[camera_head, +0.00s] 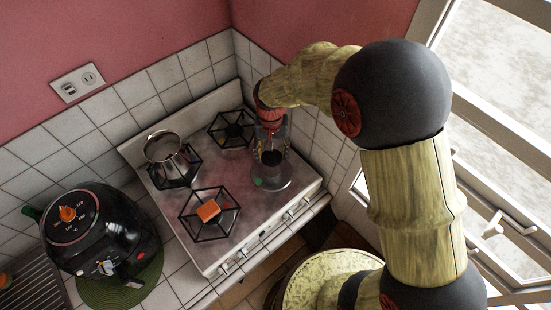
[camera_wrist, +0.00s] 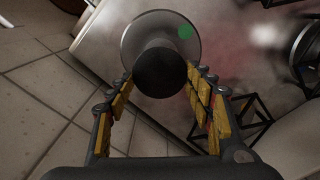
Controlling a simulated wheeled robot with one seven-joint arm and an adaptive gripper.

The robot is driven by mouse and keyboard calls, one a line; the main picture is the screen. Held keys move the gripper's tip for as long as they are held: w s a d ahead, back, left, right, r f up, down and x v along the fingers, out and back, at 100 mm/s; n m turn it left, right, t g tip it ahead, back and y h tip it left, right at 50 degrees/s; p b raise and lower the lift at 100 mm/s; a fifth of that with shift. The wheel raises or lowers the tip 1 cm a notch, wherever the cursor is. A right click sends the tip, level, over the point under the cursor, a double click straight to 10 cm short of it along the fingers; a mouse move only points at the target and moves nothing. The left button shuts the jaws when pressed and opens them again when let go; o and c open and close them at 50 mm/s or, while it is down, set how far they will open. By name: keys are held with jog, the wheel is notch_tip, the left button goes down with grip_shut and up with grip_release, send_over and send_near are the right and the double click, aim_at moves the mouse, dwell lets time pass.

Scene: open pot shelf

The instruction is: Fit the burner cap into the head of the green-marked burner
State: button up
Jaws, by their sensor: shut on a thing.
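The burner cap (camera_wrist: 160,74) is a dark round piece between my fingertips. My gripper (camera_wrist: 163,80) is shut on it. In the head view the dark cap (camera_head: 272,157) shows below my gripper (camera_head: 271,147), over the green-marked burner. That burner's head (camera_head: 284,178) is a grey disc at the stove's right, with a green dot (camera_head: 258,182) beside it. In the wrist view the grey disc (camera_wrist: 135,32) lies behind the cap, with the green dot (camera_wrist: 185,32) at its right. The cap covers the disc's lower middle, so I cannot tell whether they touch.
A metal pot (camera_head: 163,147) stands on the left grate. An orange block (camera_head: 208,210) sits at the front grate (camera_head: 190,216). A black appliance (camera_head: 98,235) stands left of the stove. Tiled walls are close behind my gripper.

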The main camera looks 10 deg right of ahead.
jog(key=shift+s+a+f, duration=0.1)
jog(key=shift+a+f, duration=0.05)
jog(key=shift+f, duration=0.1)
jog(key=shift+f+b, duration=1.9)
jog(key=shift+f, duration=0.9)
jog(key=shift+f+b, duration=0.3)
jog(key=shift+f, duration=0.3)
jog(key=o, duration=1.2)
jog(key=shift+o, duration=0.4)
notch_tip(320, 180, up, 12)
